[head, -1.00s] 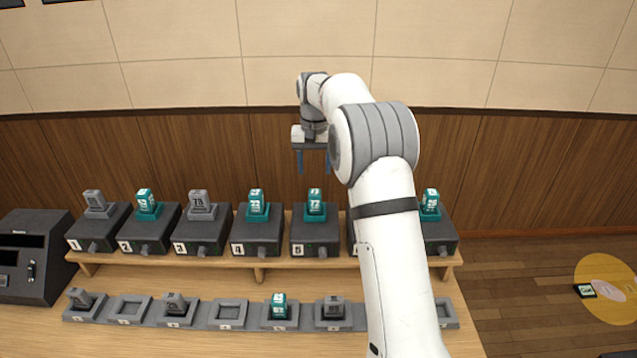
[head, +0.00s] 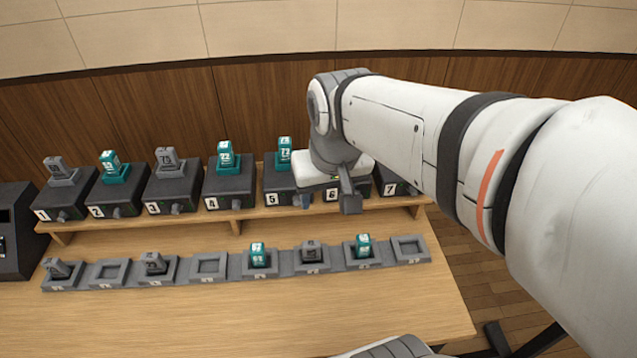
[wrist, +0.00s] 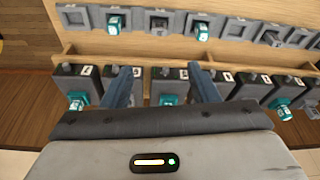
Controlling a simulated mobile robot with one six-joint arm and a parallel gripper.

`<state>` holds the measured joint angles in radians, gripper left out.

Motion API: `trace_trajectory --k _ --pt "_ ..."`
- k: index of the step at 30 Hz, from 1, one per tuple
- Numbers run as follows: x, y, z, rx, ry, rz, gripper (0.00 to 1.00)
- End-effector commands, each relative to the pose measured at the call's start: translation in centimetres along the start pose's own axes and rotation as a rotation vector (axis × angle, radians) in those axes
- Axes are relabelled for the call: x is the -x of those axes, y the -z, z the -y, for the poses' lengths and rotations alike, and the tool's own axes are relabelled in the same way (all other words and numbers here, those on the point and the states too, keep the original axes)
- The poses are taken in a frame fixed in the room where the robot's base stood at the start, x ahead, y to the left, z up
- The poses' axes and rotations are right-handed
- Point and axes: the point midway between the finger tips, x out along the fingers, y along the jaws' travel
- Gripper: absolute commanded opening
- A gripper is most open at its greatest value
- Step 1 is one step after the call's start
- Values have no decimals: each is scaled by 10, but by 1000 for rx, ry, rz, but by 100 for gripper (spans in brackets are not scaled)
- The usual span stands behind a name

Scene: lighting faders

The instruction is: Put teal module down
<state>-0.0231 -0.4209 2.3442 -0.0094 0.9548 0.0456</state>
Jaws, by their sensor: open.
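Teal modules sit upright in two tray sockets of the front row: one left (head: 257,255) and one right (head: 363,246), with a dark grey module (head: 311,252) between them. The right teal module also shows in the wrist view (wrist: 115,23). Other teal modules stand on numbered boxes 2 (head: 112,166), 4 (head: 226,158) and 5 (head: 284,152); a teal one is on box 7 in the wrist view (wrist: 78,100). My gripper (wrist: 163,88) is open, with nothing seen held between its fingers. In the head view it is near box 6, partly hidden by my wrist.
Empty sockets show in the front row at far right (head: 409,248), middle (head: 208,266) and left (head: 107,273). Grey modules stand on boxes 1 and 3. The wooden table (head: 250,315) is bare in front of the tray row.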

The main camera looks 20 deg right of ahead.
Motion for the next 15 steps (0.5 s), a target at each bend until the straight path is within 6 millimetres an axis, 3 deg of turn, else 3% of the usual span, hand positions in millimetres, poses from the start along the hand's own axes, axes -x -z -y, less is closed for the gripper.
trace_trajectory --k 1,3,6,15 --pt "-3 -17 0 7 0 -12 54" --pt "-7 -34 0 14 0 -22 54" --pt "-11 -48 -6 21 -1 -32 54" --pt "-14 -53 -6 23 -1 -33 54"
